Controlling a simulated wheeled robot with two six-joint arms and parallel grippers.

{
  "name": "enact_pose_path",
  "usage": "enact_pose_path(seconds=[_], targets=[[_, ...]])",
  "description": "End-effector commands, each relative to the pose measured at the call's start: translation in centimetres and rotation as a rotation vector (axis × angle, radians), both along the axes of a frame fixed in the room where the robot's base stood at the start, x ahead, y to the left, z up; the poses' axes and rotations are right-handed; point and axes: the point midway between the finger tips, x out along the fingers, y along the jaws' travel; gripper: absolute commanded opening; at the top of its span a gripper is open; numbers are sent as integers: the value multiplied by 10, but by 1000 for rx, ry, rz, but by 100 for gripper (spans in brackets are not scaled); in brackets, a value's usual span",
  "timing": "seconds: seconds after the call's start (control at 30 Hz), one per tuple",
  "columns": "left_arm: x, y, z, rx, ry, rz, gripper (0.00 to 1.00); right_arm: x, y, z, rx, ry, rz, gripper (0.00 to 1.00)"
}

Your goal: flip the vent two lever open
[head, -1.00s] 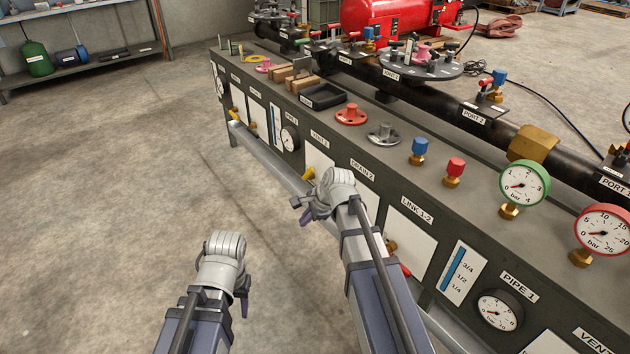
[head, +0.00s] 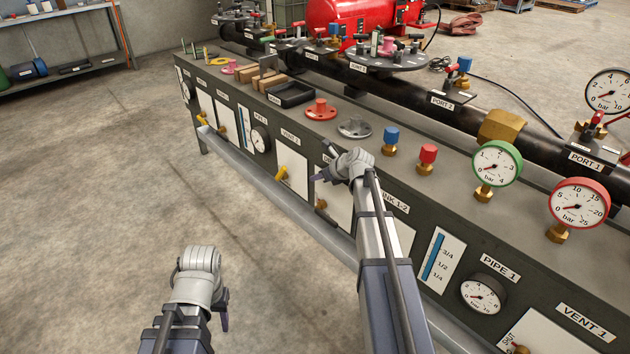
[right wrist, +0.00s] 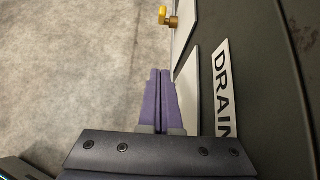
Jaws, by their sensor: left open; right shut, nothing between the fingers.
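The vent two lever (head: 282,174) is a small yellow handle on a brass stem. It sits on a white panel (head: 293,160) under the VENT 2 label (head: 290,138) on the bench front. It points down and outward to the left. In the right wrist view the yellow lever (right wrist: 165,16) shows at the top, beyond the fingertips. My right gripper (head: 318,177) is shut and empty, in front of the drain panel just right of the lever; its purple fingers (right wrist: 159,76) are together. My left gripper (head: 222,312) is open, low over the floor and away from the bench; its fingers are mostly hidden.
A grey rail (head: 275,200) runs along the bench front below the panels. A brass fitting (head: 321,204) stands out below my right gripper. Gauges, red and blue caps and a black tray (head: 291,94) are on the bench top. The floor at left is clear.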

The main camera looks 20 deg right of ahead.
Motion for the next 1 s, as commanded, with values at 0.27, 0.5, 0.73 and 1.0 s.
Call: enact_pose_path(seconds=[0.27,0.5,0.73,1.0], targets=[[0,-1,-48,-5,0,-5,50,45,15,-48,-1,0,2,0],[0,-1,-81,-4,-1,4,50,79,28,-81,0,-1,2,0],[0,-1,-108,-4,-2,10,50,108,38,-108,-1,0,2,0],[0,-1,-93,-4,-2,11,50,133,48,-93,0,0,1,0]])
